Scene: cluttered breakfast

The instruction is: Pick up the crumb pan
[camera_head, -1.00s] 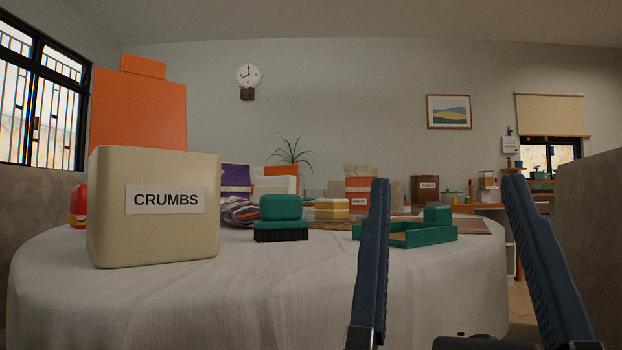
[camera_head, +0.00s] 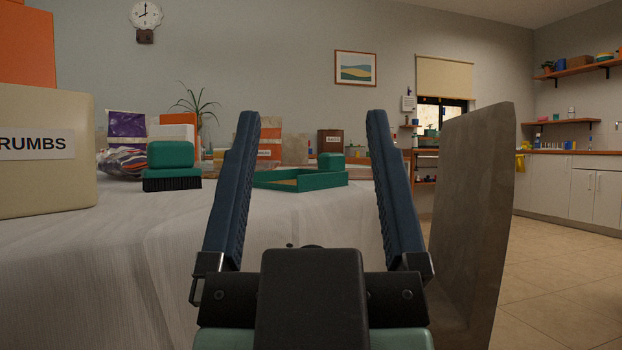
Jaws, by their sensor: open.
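The crumb pan (camera_head: 312,182) is a shallow green tray with a raised green block at its right back corner. It lies on the white-clothed table (camera_head: 150,240), near the middle of the view. My gripper (camera_head: 316,120) is in the foreground with two long dark blue fingers spread wide. It is open and empty. In the picture the pan shows between the fingers, but farther off, and nothing touches it. The left finger overlaps the view close to the pan's left end.
A cream box labelled CRUMBS (camera_head: 45,175) stands at the left. A green brush with black bristles (camera_head: 172,167) is left of the pan. Bags and boxes stand behind. A grey-brown upright panel (camera_head: 470,200) is close on the right. Open tiled floor (camera_head: 560,270) lies beyond it.

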